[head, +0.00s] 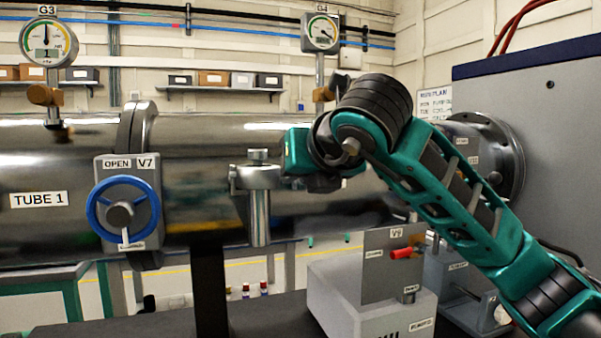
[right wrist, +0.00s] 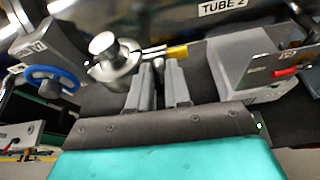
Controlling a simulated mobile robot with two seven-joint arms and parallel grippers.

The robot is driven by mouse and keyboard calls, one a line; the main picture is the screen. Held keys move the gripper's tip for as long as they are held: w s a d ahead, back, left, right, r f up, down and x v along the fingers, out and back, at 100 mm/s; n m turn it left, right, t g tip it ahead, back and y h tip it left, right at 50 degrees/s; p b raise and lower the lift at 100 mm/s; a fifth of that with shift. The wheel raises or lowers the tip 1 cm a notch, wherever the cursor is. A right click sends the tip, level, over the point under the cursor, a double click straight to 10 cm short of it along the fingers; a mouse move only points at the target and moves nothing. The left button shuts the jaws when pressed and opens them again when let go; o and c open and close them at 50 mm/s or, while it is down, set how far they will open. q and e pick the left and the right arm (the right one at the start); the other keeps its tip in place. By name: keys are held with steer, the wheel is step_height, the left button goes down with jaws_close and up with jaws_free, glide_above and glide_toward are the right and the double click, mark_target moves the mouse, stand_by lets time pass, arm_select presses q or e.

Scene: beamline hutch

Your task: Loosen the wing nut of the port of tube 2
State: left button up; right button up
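The port of tube 2 (head: 258,195) is an upright metal cylinder with a round cap, in front of the big steel tube in the head view. It also shows at upper left in the right wrist view (right wrist: 112,65). A small brass-yellow piece (right wrist: 177,52), which looks like the wing nut, sits at the end of a thin rod beside the port. My right gripper (right wrist: 163,66) has its two grey fingers apart with nothing seen between them. Its tips are just below the rod and yellow piece; contact cannot be told. In the head view my right arm hides the wing nut. My left gripper is out of view.
Valve V7 (head: 125,208) with a blue handwheel, marked OPEN, is left of the port. A grey box (head: 340,300) and a panel with a red handle (head: 405,253) stand below right. Gauges G3 (head: 48,42) and G4 (head: 321,32) rise above the tube.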

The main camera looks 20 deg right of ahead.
steer(key=shift+o, duration=0.9)
steer(key=shift+f, duration=0.1)
